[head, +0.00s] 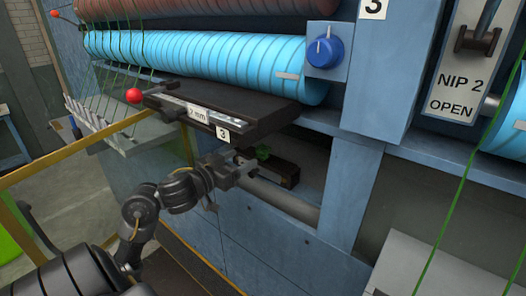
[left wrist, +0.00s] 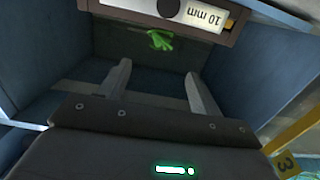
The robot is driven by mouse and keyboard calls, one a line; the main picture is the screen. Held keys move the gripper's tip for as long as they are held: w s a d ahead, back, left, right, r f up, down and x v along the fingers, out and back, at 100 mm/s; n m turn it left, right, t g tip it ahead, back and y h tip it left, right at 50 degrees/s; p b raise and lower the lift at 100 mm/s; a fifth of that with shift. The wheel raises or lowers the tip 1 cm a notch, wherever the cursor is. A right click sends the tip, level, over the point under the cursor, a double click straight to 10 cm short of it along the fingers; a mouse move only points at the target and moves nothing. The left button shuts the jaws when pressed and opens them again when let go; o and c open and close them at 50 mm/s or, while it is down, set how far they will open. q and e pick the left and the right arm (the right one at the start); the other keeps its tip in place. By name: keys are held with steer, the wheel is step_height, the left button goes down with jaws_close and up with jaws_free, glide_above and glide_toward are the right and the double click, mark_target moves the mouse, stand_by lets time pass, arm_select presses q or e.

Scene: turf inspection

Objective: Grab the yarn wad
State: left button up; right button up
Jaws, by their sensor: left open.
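The yarn wad is a small green tangle (left wrist: 160,40) at the top middle of the left wrist view, below a plate marked 10 mm. In the head view it shows as a small green patch (head: 263,152) in the recess under the dark shelf. My left gripper (left wrist: 158,85) is open and empty, with its two fingers apart and pointing toward the wad. The wad lies beyond the fingertips, not between them. In the head view my left gripper (head: 238,165) is at the mouth of the recess, just left of the wad. My right gripper is not in view.
A dark shelf (head: 265,118) with a 7 mm label and a red knob (head: 134,96) overhangs the recess. A grey bar (head: 275,198) runs below the gripper. Blue rollers (head: 195,60) lie above. A blue post (head: 352,190) closes the right side.

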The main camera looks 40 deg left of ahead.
mark_target(258, 151)
arm_select(q)
steer(key=w, duration=0.6)
steer(key=shift+f, duration=0.25)
steer(key=shift+r+p, duration=0.1)
steer(key=shift+p, duration=0.2)
steer(key=w, duration=0.3)
steer(key=w+p, duration=0.1)
steer(key=w, duration=0.1)
steer(key=shift+w+f, duration=0.1)
steer(key=shift+f, duration=0.2)
steer(key=shift+s, duration=0.2)
steer(key=shift+c, duration=0.7)
steer(key=c, duration=0.9)
